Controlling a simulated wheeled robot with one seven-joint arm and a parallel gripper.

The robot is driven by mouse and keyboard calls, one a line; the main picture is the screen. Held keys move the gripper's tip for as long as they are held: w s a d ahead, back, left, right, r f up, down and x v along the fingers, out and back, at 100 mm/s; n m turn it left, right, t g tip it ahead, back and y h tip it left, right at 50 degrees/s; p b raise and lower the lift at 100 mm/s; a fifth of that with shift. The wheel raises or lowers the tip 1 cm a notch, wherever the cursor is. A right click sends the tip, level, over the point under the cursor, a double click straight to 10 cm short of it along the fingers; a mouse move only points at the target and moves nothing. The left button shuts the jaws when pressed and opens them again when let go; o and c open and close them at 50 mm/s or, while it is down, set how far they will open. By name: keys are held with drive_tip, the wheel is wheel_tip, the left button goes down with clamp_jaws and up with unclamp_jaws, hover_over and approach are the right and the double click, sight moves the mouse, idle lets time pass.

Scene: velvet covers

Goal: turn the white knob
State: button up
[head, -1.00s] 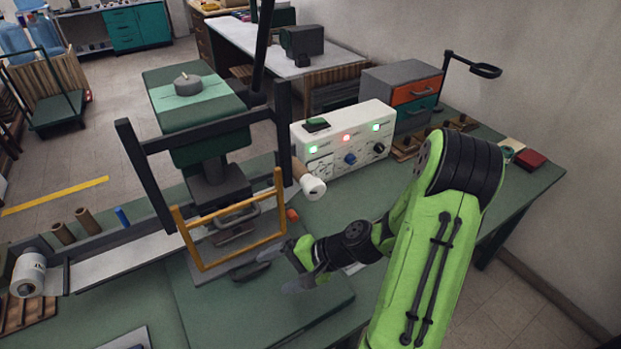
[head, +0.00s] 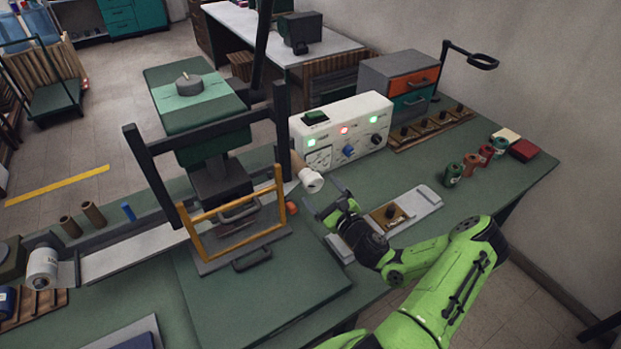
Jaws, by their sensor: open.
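A white, knob-like cylinder (head: 312,181) sits on the end of a tan roller, just right of the black press frame. My gripper (head: 324,194) is open and empty, with its fingers pointing toward this white end from the lower right. One finger is below it and one is to its right in the picture. I cannot tell whether they touch it; a small gap seems to show. The white control box (head: 345,112) behind has a blue knob (head: 348,151) and a black knob (head: 376,139).
The black press frame (head: 150,180) and orange guard frame (head: 230,247) stand left of my gripper. A grey plate with a wooden block (head: 390,215) lies beside my wrist. Several small cans (head: 453,174) stand at the right. The bench between them is clear.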

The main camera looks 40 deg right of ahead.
sight(315, 187)
drive_tip(key=w, duration=0.6)
drive_tip(key=shift+w+d+p, duration=0.1)
drive_tip(key=shift+d+p, duration=0.05)
drive_tip(key=shift+p, duration=0.15)
drive_tip(key=c, duration=1)
drive_tip(key=shift+n+b, duration=0.35)
drive_tip(key=shift+n, duration=0.05)
drive_tip(key=n+b, duration=0.1)
drive_tip(key=n, duration=0.1)
drive_tip(key=n+b, duration=0.3)
drive_tip(key=shift+f+n, duration=0.25)
drive_tip(key=shift+n, duration=0.15)
drive_tip(key=n+b, duration=0.5)
drive_tip(key=shift+b, duration=0.4)
